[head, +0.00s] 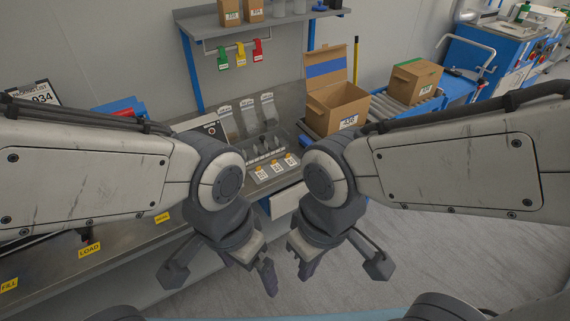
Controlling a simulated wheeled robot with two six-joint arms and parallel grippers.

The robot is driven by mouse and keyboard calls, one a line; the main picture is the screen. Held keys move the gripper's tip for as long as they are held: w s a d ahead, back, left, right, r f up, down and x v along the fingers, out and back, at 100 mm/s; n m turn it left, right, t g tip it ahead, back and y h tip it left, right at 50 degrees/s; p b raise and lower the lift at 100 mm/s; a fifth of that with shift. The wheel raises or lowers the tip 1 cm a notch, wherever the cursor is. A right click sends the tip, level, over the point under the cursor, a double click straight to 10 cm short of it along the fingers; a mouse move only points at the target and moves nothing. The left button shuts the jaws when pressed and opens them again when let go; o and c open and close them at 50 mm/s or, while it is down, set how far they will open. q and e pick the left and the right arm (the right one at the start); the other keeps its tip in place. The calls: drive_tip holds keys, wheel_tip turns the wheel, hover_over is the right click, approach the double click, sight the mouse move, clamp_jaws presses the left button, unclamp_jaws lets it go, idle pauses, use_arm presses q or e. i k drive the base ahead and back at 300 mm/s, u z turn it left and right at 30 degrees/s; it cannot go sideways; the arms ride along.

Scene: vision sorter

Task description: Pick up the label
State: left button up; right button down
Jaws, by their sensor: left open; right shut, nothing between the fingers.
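Several small white labels with dark printed codes and orange tops (277,168) lie in a row in a grey tray (270,184) on the bench. Which one the task means I cannot tell. My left gripper (263,272) is open and empty, pointing down in front of the bench. My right gripper (304,268) is shut with nothing in it, close to the right of the left one. Both grippers are apart from the labels, nearer to me. My arms hide parts of the bench on both sides.
An open cardboard box (337,106) stands right of the tray, with a closed box (414,82) on rollers beyond. Green, red and yellow tags (241,54) hang under the shelf (262,23). A white drawer front (286,200) is below the tray. Grey floor lies right.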

sight(277, 166)
drive_tip(key=z, duration=0.45)
drive_tip(key=i, duration=1.6)
drive_tip(key=u, duration=0.85)
